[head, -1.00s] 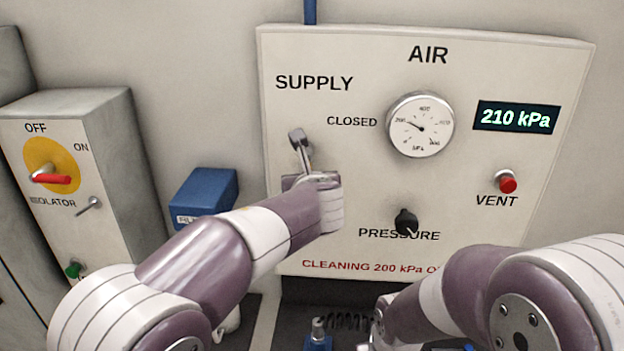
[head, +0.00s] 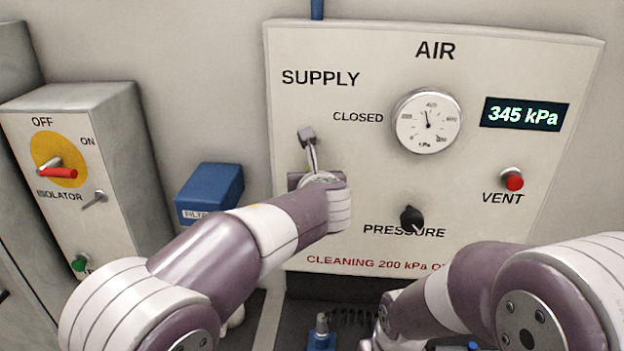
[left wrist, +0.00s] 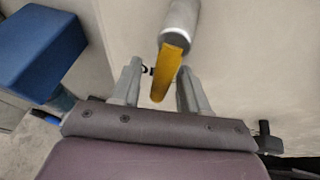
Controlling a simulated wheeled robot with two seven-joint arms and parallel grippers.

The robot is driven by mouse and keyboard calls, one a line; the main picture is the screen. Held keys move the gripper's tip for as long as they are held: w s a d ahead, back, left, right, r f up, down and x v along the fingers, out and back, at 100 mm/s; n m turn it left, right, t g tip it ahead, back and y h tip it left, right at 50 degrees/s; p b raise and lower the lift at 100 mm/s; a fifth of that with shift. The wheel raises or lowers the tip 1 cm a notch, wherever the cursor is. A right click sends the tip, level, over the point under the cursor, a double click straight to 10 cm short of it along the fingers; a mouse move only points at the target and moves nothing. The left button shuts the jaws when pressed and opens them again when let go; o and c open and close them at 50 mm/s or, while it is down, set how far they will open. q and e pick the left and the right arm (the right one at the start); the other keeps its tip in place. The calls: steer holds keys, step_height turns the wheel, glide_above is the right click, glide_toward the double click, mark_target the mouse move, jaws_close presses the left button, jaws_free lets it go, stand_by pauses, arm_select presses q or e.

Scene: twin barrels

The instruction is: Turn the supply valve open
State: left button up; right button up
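The supply valve shows in the left wrist view as a yellow lever (left wrist: 166,72) beside a grey cylinder (left wrist: 180,20). My left gripper (left wrist: 160,80) has its two fingers apart, one on each side of the lever, with a visible gap on the left. In the head view my left wrist is at the panel (head: 440,175) below the SUPPLY and CLOSED labels, and hides the lever and fingertips. The digital display (head: 525,114) reads 345 kPa, and the round gauge (head: 427,121) needle points nearly up. My right arm is at the lower right; its gripper is not visible.
A black pressure knob (head: 411,217) and a red vent button (head: 514,180) are on the panel. An isolator box (head: 120,150) with a red handle stands at the left. A blue filter box (head: 209,190) sits between it and the panel.

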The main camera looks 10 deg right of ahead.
arm_select(q)
steer(key=d+b+v, duration=0.1)
steer(key=b+v, duration=0.2)
steer(key=v, duration=0.9)
steer(key=shift+s+a, duration=0.35)
steer(key=shift+a, duration=0.2)
steer(key=s+a+f+n+g, duration=0.3)
steer(key=f+n, duration=0.6)
steer(key=s+a+f+n+g, duration=0.3)
steer(key=f+n+g, duration=0.1)
steer(key=f+n, duration=0.45)
steer(key=s+a+f+n+g, duration=0.1)
steer(key=s+a+f+n, duration=0.2)
steer(key=a+n, duration=0.3)
steer(key=s+a+f+n+g, duration=0.2)
steer(key=s+a+f+n, duration=0.1)
steer(key=a+f+n, duration=0.2)
steer(key=s+a+f+n+g+y, duration=0.1)
steer(key=s+a+f+n, duration=0.3)
steer(key=a+n, duration=0.4)
steer(key=a+g, duration=0.1)
steer(key=a, duration=0.2)
steer(key=shift+a+f, duration=0.2)
steer(key=shift+f, duration=0.2)
